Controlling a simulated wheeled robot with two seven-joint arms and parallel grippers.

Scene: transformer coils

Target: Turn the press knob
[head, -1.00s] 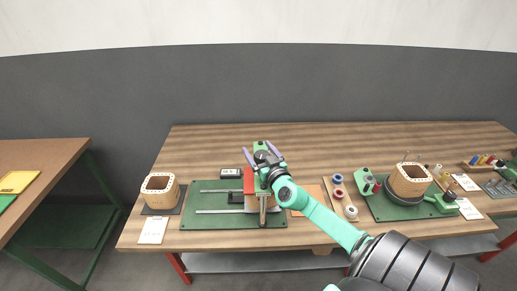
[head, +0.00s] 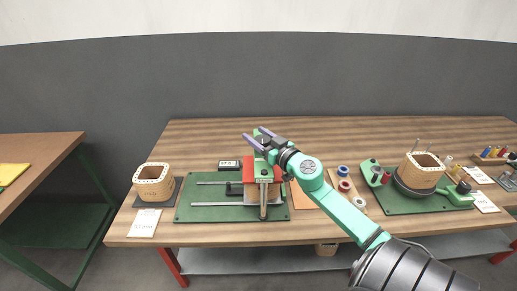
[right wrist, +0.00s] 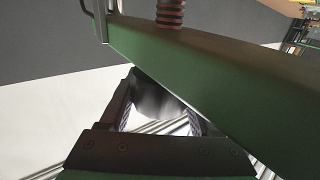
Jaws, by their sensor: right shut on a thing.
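The press stands on a green base plate (head: 205,207) in the middle of the table, with a red block (head: 249,167) and metal rails. My right gripper (head: 258,137) is over the back of the press, its purple fingers pointing up and left in the head view. In the right wrist view a dark grey rounded piece, which looks like the press knob (right wrist: 155,98), sits between the fingers, below a green beam (right wrist: 215,85). A dark red threaded screw (right wrist: 171,12) rises above the beam. The gripper is shut on the knob. The knob is hidden in the head view. My left gripper is not in view.
A wooden coil former (head: 153,182) stands at the left by a paper card (head: 143,223). Several spools (head: 343,186) and a second green plate (head: 389,204) with another former (head: 420,171) are to the right. The table behind the press is mostly clear.

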